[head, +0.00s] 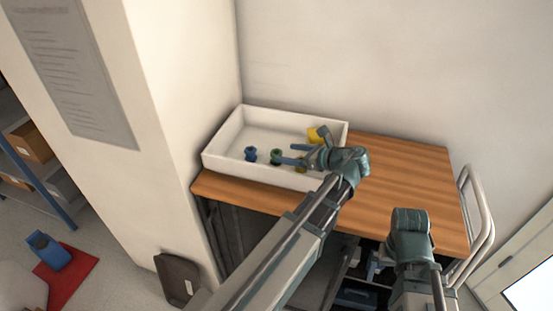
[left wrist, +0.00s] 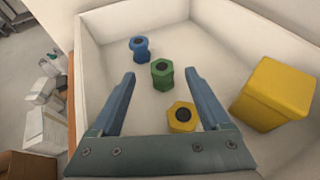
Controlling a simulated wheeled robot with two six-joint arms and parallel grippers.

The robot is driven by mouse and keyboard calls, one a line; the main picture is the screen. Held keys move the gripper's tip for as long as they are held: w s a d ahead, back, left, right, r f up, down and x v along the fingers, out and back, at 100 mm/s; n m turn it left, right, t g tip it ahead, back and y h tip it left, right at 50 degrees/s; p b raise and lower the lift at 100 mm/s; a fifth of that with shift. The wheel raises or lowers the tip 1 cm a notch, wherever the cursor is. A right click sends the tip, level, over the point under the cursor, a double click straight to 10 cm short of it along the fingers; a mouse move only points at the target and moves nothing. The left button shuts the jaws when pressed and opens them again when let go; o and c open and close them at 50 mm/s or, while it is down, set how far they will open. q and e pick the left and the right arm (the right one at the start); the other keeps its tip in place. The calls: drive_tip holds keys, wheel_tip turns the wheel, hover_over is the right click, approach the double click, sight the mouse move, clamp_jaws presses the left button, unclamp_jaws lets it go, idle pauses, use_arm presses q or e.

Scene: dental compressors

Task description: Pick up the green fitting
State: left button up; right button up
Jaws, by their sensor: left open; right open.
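The green fitting (head: 276,156) stands upright in a white tray (head: 222,145) on a wooden cart top. In the left wrist view the green fitting (left wrist: 162,74) lies ahead of and between the fingertips of my left gripper (left wrist: 160,78), with space on both sides. My left gripper (head: 296,157) is open and empty, over the tray just right of the green fitting. My right gripper (head: 376,262) is open, low in front of the cart and away from the tray; its fingers are partly hidden.
A blue fitting (left wrist: 140,48) stands beyond the green one, and a yellow fitting (left wrist: 182,116) stands nearer my left gripper. A yellow block (left wrist: 275,93) sits to the right in the tray. The wooden top (head: 405,180) right of the tray is bare.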

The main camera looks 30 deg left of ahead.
sight(275, 152)
use_arm(q)
drive_tip(key=shift+w+a+f+b, duration=0.1)
drive_tip(key=shift+a+f+b, duration=0.3)
drive_tip(key=shift+a, duration=0.1)
drive_tip(key=b+x, duration=0.1)
drive_tip(key=x, duration=0.3)
drive_tip(key=shift+w+b, duration=0.1)
drive_tip(key=shift+b, duration=0.2)
clamp_jaws()
